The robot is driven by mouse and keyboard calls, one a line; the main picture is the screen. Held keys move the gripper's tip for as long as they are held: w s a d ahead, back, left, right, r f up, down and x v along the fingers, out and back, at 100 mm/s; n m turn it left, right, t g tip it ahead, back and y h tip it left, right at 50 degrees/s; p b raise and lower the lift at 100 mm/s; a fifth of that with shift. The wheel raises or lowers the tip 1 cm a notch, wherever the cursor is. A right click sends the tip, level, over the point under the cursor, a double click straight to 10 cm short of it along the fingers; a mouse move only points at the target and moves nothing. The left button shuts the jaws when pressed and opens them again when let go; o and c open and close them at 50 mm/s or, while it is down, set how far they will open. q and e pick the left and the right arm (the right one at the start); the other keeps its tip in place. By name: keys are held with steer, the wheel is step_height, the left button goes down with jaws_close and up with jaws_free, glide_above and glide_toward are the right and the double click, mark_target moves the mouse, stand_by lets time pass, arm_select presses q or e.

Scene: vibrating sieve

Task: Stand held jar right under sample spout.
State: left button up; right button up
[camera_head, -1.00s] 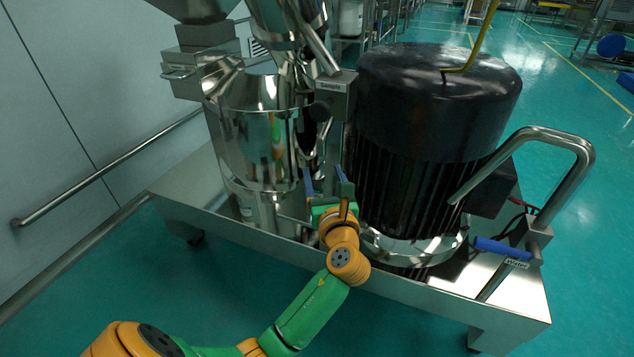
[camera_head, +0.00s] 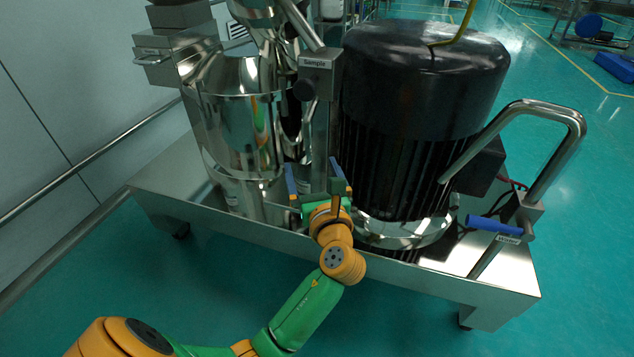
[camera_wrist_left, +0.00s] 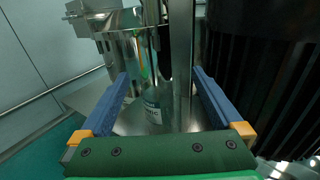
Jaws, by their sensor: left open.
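My left gripper (camera_head: 312,165) is open, low in front of the machine, below the box labelled "Sample" (camera_head: 315,63) and its dark round knob. In the left wrist view, a greyish, see-through jar (camera_wrist_left: 153,98) with a pale label shows between the open blue fingers. It looks upright, with gaps on both sides. I cannot tell how deep it stands between the fingers, or whether it is exactly under the spout. The spout's outlet is not clear. In the head view I cannot make out the jar surely. My right gripper is not in view.
A shiny steel vessel (camera_head: 240,125) stands left of the gripper. A large black motor (camera_head: 415,130) stands close on the right. A metal column (camera_head: 322,140) rises behind the fingers. The steel base has a raised front edge (camera_head: 260,237) below my wrist. A handrail (camera_head: 555,110) is at right.

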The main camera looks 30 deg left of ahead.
arm_select(q)
steer(key=v, duration=1)
steer(key=shift+s+d+p, duration=0.15)
steer(key=shift+s+p, duration=0.05)
steer(key=shift+p, duration=0.25)
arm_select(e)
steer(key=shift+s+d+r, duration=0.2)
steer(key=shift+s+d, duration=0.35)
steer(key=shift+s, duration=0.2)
arm_select(q)
steer(key=shift+r, duration=0.15)
